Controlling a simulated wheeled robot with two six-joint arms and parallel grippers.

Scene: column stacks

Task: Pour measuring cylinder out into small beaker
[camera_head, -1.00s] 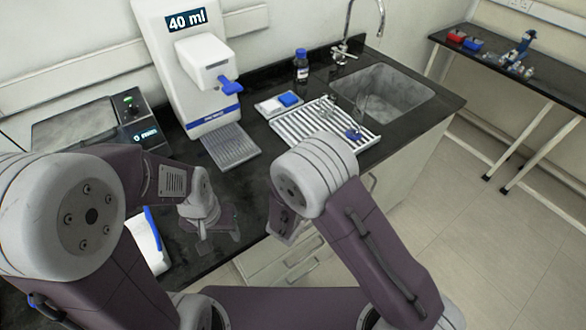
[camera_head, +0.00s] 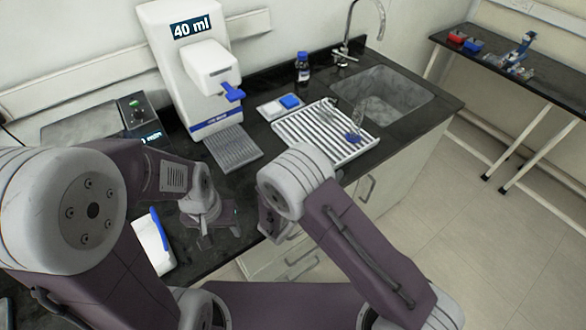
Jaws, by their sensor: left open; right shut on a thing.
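My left gripper (camera_head: 218,232) is open, low over the dark counter in front of the dispenser. My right gripper (camera_head: 270,226) is just right of it near the counter's front edge, largely hidden behind my own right arm. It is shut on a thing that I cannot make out. Clear glassware (camera_head: 359,113) with a blue part (camera_head: 352,138) shows on the white drying rack (camera_head: 290,128); whether it is the measuring cylinder is unclear. I cannot identify the small beaker.
A white dispenser (camera_head: 205,65) reading "40 ml" stands at the back, with a grey drip tray (camera_head: 233,147). A blue-capped bottle (camera_head: 302,68) stands behind a small tray with a blue block (camera_head: 289,101). A sink (camera_head: 385,95) is at right.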

